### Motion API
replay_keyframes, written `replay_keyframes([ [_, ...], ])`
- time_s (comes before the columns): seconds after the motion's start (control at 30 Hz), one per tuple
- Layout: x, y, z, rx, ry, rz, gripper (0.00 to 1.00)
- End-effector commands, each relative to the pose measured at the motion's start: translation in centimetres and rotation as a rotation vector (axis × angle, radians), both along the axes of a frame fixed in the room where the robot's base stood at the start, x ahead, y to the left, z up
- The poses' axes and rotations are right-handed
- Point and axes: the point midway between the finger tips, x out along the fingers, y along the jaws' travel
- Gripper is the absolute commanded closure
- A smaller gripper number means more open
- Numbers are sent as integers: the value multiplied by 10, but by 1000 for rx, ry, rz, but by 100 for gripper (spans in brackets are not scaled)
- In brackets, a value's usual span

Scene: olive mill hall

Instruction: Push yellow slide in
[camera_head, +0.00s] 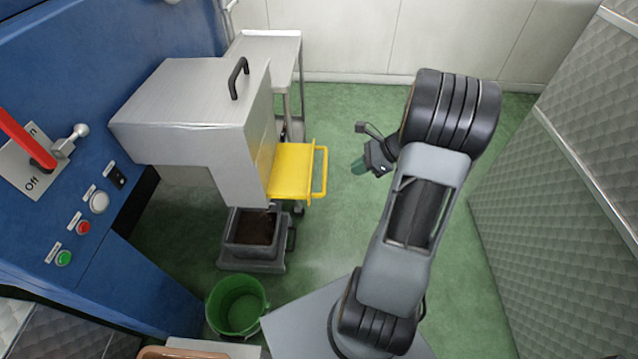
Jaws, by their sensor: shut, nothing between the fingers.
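The yellow slide (292,172) sticks out from the right side of the grey metal housing (190,110). It has a yellow bar handle (322,173) at its outer end. My gripper (359,166) is shut and empty. In the picture it is to the right of the slide's handle, with a gap of green floor between them. Its exact height relative to the handle is hard to tell. The part of the slide inside the housing is hidden.
A grey bin with dark contents (253,256) stands below the housing, with a green bucket (237,306) in front. A blue control panel (75,200) with buttons and a red lever (25,138) is at left. A quilted grey wall (570,190) bounds the right. Green floor between is open.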

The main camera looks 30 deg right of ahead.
Motion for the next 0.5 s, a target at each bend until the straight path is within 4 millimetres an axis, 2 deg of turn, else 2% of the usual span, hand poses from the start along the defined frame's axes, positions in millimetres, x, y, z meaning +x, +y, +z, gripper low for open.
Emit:
replay_keyframes([
  [0.27,4,8,-10,-1,1,5,100],
  [0.5,18,34,-41,0,2,6,100],
])
